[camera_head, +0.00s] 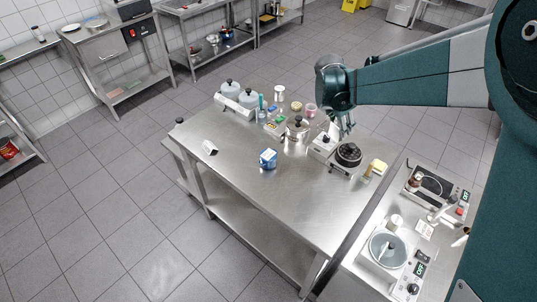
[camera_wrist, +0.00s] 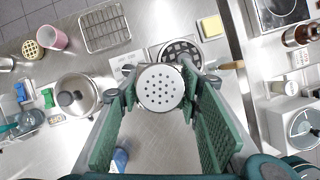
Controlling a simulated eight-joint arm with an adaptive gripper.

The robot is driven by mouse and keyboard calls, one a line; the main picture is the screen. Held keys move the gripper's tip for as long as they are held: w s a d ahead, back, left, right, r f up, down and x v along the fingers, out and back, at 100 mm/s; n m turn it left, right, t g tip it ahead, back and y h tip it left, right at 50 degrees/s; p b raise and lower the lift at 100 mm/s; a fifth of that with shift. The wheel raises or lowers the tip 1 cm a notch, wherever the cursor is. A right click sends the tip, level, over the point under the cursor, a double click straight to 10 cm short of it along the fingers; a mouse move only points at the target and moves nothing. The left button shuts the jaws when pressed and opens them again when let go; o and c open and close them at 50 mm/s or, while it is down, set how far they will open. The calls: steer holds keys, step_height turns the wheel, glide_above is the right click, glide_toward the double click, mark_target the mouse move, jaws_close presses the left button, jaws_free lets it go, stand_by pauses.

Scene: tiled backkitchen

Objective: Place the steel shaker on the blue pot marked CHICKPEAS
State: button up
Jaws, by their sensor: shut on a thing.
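The steel shaker (camera_wrist: 160,88), with a round perforated top, sits between my gripper's fingertips (camera_wrist: 160,84) in the wrist view. My gripper is shut on it; the green pads lie on either side. In the head view my gripper (camera_head: 343,128) is over the right part of the steel table, and the shaker is hard to make out there. A small blue and white pot (camera_head: 268,158) stands near the table's middle, to the left of my gripper. Its lettering is too small to read. In the wrist view a blue piece (camera_wrist: 120,160) shows at the lower left, partly hidden by a finger.
A lidded steel pot (camera_head: 297,130) stands behind the blue pot. A black round burner (camera_head: 348,155) and a yellow sponge (camera_head: 378,167) are at the right. Small items and grey lidded pots (camera_head: 230,88) crowd the back. The table's front (camera_head: 265,192) is clear.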

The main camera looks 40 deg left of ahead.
steer(key=s+a+r+n+y, duration=0.1)
steer(key=s+a+n, duration=0.2)
steer(key=s+a, duration=1.5)
steer(key=shift+s+a+r+n+p, duration=0.25)
steer(key=shift+a+n+p, duration=0.1)
steer(key=shift+a, duration=0.4)
glide_toward(272, 151)
steer(key=shift+w+d+r, duration=0.1)
steer(key=shift+w+d, duration=0.05)
steer(key=shift+w, duration=0.6)
steer(key=shift+f, duration=1.85)
steer(key=shift+f, duration=0.2)
steer(key=o, duration=1)
